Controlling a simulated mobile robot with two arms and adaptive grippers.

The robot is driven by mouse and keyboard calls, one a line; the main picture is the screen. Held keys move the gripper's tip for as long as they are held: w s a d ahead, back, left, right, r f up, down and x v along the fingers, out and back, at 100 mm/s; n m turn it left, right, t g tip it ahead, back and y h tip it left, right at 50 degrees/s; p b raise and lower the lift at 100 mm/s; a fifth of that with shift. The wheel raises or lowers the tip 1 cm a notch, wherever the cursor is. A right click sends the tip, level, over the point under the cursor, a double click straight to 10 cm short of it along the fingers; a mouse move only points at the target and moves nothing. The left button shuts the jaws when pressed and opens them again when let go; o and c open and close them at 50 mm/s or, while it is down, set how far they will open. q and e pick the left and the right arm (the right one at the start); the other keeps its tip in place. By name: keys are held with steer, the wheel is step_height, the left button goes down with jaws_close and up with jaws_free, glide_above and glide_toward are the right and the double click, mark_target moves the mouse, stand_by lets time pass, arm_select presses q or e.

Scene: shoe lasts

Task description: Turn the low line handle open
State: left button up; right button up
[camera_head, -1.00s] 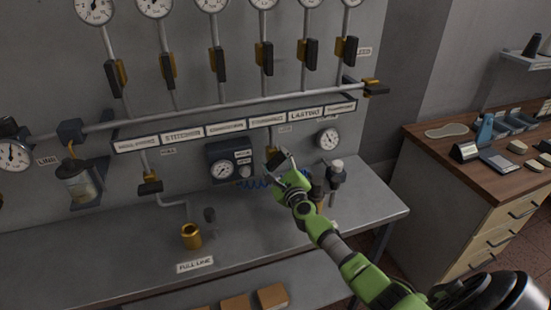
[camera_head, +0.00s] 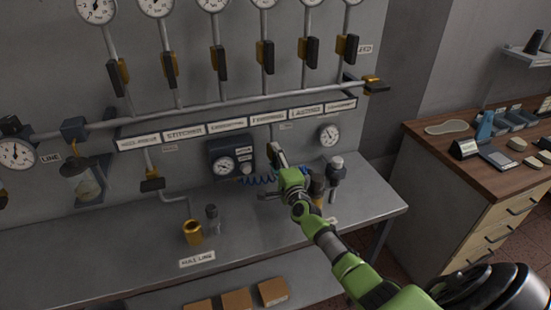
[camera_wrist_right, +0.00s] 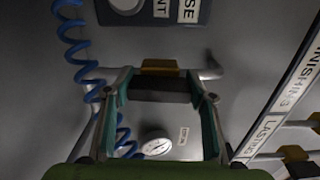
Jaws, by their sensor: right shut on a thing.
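The low line handle (camera_wrist_right: 160,90) is a dark bar on a brass valve body (camera_wrist_right: 161,66), set in a thin grey pipe on the wall panel. In the wrist view the bar lies between my right gripper's two green fingers (camera_wrist_right: 162,108), which are shut on it. The bar runs roughly along the pipe there. In the head view the handle (camera_head: 277,154) stands steep and tilted at the tip of my right gripper (camera_head: 283,166); the valve body is mostly hidden there. My left gripper is not in view.
A row of dark-handled valves (camera_head: 265,76) hangs above the label rail (camera_head: 236,126). A regulator box (camera_head: 231,157) and blue coiled hose (camera_head: 262,182) are close to the left of my gripper, a gauge (camera_head: 329,135) to the right. The grey bench (camera_head: 120,240) has free room in front.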

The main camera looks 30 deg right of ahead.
steer(key=shift+n, duration=0.4)
steer(key=o, duration=1.1)
steer(key=shift+s+a, duration=0.1)
steer(key=shift+s+a+f, duration=0.1)
steer(key=shift+s, duration=0.25)
steer(key=v, duration=1.1)
